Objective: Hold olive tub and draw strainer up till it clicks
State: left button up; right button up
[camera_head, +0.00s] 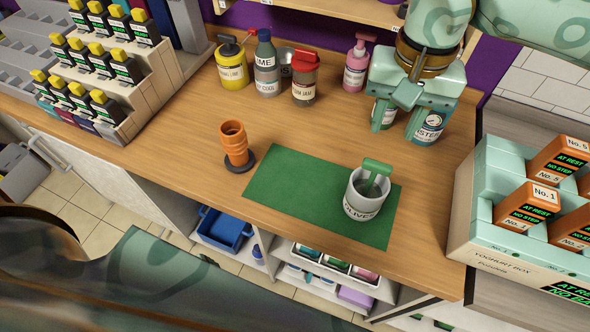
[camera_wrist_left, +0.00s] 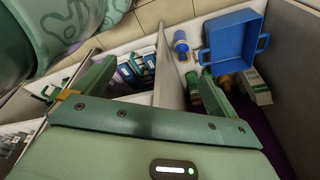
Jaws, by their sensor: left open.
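The olive tub (camera_head: 351,206) is a pale grey-white pot with an OLIVE label, upright on a green mat (camera_head: 290,188). The green strainer (camera_head: 377,168) sits in it, its T-shaped handle above the rim and its lower part hidden inside the tub. My right gripper (camera_head: 401,131) hangs at the back right in front of some jars, behind the tub and apart from it; its fingers are spread and it looks empty. My left gripper (camera_wrist_left: 150,82) is open and empty in the left wrist view, facing shelves below the counter. Its fingers do not show in the head view.
An orange stacked cup (camera_head: 235,144) stands left of the mat. Several bottles and jars, including a yellow one (camera_head: 232,66), line the back. A yoghurt box (camera_head: 497,240) stands right, a stepped rack (camera_head: 145,90) left. A blue bin (camera_wrist_left: 232,40) sits on a shelf below.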

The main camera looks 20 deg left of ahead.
pick_arm(q)
jog(key=w+d+r+m+h, duration=0.35)
jog(key=w+r, duration=0.25)
jog(key=r, duration=0.3)
jog(key=s+d+r+m+g+h, duration=0.3)
jog(key=d+r+m, duration=0.2)
jog(key=r, duration=0.4)
jog(key=s+d+r+m+g+h, duration=0.25)
jog(key=d+r+m, duration=0.25)
jog(key=r, duration=0.5)
jog(key=n+t+h, duration=0.2)
jog(key=n+t, duration=0.5)
jog(key=t, duration=0.2)
send_near(364, 192)
jog(key=shift+g, duration=0.25)
jog(key=x, duration=1)
jog(key=shift+w+d+f, duration=0.1)
jog(key=shift+w+d, duration=0.05)
jog(key=shift+w, duration=0.2)
jog(key=c, duration=1.2)
